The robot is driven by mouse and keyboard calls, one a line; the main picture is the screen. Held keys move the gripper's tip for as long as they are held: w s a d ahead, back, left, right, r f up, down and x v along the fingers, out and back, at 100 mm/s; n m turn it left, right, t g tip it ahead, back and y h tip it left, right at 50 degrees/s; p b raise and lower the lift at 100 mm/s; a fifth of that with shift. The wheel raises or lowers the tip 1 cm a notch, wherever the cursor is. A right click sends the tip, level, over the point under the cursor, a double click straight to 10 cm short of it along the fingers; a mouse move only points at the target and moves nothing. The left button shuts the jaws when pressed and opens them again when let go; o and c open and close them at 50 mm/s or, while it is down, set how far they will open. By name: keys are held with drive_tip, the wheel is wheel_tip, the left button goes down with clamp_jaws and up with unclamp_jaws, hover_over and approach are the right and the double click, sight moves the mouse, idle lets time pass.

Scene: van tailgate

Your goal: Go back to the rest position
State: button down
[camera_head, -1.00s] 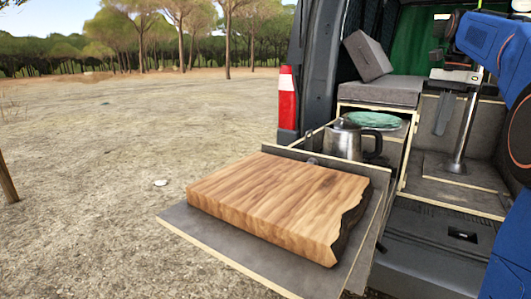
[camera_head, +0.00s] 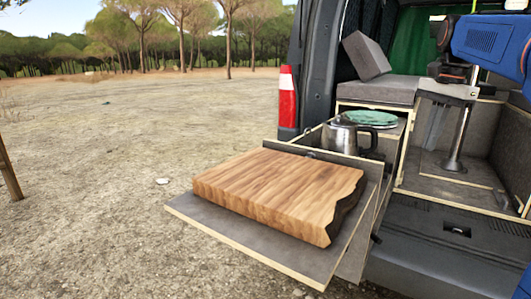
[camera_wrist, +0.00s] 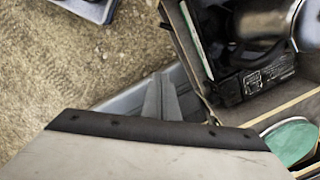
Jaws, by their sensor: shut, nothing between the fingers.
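My arm, blue and black, comes in from the upper right in the head view. My gripper (camera_head: 436,122) hangs below it in front of the van's open rear, small and partly merged with the grey interior. In the wrist view my gripper (camera_wrist: 160,98) shows its grey fingers together, with nothing between them. It is apart from the kettle (camera_head: 341,136) and the wooden board (camera_head: 280,190), both left of it in the head view.
The board lies on a grey pull-out shelf (camera_head: 215,226). The kettle stands in the drawer beside green plates (camera_head: 371,118). A grey cushion (camera_head: 366,55) leans on a padded seat (camera_head: 378,90). A metal post (camera_head: 460,135) stands inside the van. Open ground (camera_head: 90,200) lies left.

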drive_tip(key=s+a+f+n+t, duration=0.1)
drive_tip(key=s+a+f+n, duration=0.3)
drive_tip(key=s+f, duration=0.4)
drive_tip(key=s+a+f+n+t, duration=0.1)
drive_tip(key=s+a+f+n, duration=0.4)
drive_tip(key=s+f, duration=0.4)
drive_tip(key=s+a+f+n+t, duration=0.2)
drive_tip(key=s+a+f+n, duration=0.3)
drive_tip(key=s+f, duration=0.4)
wheel_tip(320, 180, down, 2)
drive_tip(key=shift+f+h, duration=0.15)
drive_tip(key=shift+h, duration=0.25)
drive_tip(key=shift+a, duration=0.1)
